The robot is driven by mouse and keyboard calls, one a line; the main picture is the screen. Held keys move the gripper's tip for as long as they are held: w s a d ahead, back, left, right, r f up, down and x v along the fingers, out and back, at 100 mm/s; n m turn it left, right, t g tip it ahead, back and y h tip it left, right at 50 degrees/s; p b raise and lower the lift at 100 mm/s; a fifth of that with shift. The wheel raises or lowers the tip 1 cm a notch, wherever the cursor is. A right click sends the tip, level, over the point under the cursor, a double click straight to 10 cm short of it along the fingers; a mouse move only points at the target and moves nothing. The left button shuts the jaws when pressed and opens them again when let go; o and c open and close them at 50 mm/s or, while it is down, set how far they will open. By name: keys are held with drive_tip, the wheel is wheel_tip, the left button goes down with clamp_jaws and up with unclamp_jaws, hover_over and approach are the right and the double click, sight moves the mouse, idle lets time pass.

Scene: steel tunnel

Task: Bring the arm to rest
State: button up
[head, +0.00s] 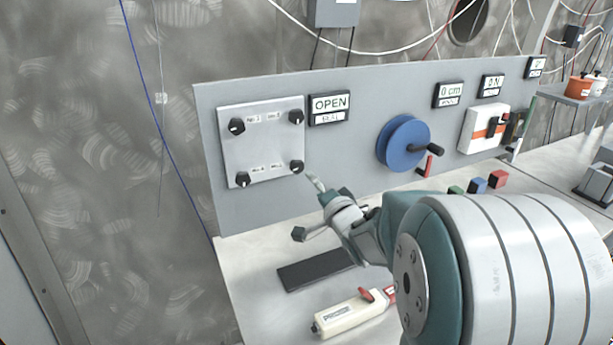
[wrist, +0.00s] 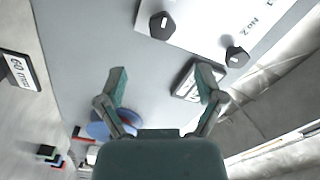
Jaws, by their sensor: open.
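My gripper (wrist: 162,85) is open in the wrist view, with its two fingers spread apart and nothing between them. The grey panel (wrist: 75,50) lies beyond the fingers. In the head view my gripper (head: 305,205) is in front of the upright grey panel (head: 345,150), just below and right of the white plate with black knobs (head: 262,150). My arm reaches in from the lower right. Whether the gripper touches the panel cannot be told.
A blue wheel with a black handle (head: 403,142) and a white box with an orange band (head: 482,128) are on the panel. On the bench lie a dark flat block (head: 312,270), a cream tool with red parts (head: 350,314) and small coloured cubes (head: 478,185).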

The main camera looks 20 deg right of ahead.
drive_tip(key=shift+s, duration=1)
drive_tip(key=s+a+f+n+g, duration=0.1)
drive_tip(key=s+a+n+g, duration=0.5)
drive_tip(key=s, duration=0.6)
drive_tip(key=s+a+f+n+g, duration=0.2)
drive_tip(key=s+a+n+g, duration=0.4)
drive_tip(key=s, duration=0.7)
drive_tip(key=shift+a+n, duration=0.5)
drive_tip(key=shift+a, duration=0.6)
drive_tip(key=shift+w, duration=0.1)
